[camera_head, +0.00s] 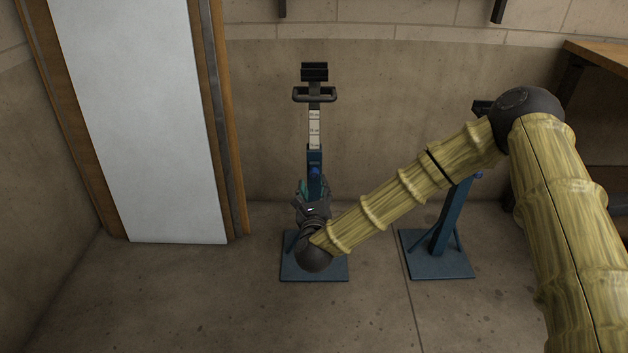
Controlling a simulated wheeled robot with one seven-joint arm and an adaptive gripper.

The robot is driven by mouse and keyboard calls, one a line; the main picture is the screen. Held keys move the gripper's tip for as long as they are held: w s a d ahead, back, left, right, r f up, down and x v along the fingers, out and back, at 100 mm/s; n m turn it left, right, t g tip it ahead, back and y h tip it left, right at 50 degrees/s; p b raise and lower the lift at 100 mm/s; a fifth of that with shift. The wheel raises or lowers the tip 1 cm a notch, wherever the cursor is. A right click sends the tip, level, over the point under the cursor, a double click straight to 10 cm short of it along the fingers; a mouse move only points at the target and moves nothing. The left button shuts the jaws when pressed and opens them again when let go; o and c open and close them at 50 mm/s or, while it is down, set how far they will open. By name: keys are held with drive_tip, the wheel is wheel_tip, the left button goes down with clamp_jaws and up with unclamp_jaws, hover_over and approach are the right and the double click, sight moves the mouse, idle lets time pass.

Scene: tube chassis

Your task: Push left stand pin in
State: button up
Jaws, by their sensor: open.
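The left stand (314,158) is a blue upright post on a square blue base plate (335,272). A pale marked inner bar (314,125) rises from it to a black head (314,72). A small brighter blue part, seemingly the left stand pin (315,171), shows on the post just above my gripper. How deep the pin sits cannot be told. My gripper (314,190) is open, in front of the lower post and just below the pin. Its fingers point up toward the post. Whether they touch it cannot be told. My gripper and wrist hide the lower post.
The right stand (447,220), also blue on a square base, is partly hidden behind my arm. A white panel (140,110) in a wooden frame stands at the left. A wooden bench (600,52) is at the upper right. The concrete floor in front is clear.

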drive_tip(key=s, duration=0.6)
drive_tip(key=shift+s, duration=0.1)
idle(0.3)
drive_tip(key=s+d+f+n+g+y+p, duration=0.15)
drive_tip(key=s+f+n+g, duration=0.35)
drive_tip(key=s+f+n, duration=0.5)
drive_tip(key=s+d+f+n+g+y, duration=0.2)
drive_tip(key=s+d+f+n+g, duration=0.15)
drive_tip(key=s+f+n, duration=0.75)
drive_tip(key=s+d+f+n+g+h, duration=0.1)
drive_tip(key=s+d+f+n+g, duration=0.2)
drive_tip(key=s+d, duration=0.35)
drive_tip(key=s+d+f+n+g+h+p, duration=0.1)
drive_tip(key=s+d+f+n+g, duration=0.2)
drive_tip(key=s+d, duration=0.4)
drive_tip(key=s+d+f+n+g+h, duration=0.1)
drive_tip(key=s+d+n+g+h, duration=0.1)
drive_tip(key=s+d+n+g, duration=0.45)
wheel_tip(320, 180, up, 38)
drive_tip(key=s+a+m+t+p, duration=0.1)
drive_tip(key=a+t+p, duration=0.1)
drive_tip(key=p, duration=3.6)
drive_tip(key=shift+s+a+f+t, duration=0.15)
drive_tip(key=shift+f+t, duration=0.05)
drive_tip(key=shift+t, duration=0.3)
drive_tip(key=shift+m+y, duration=0.25)
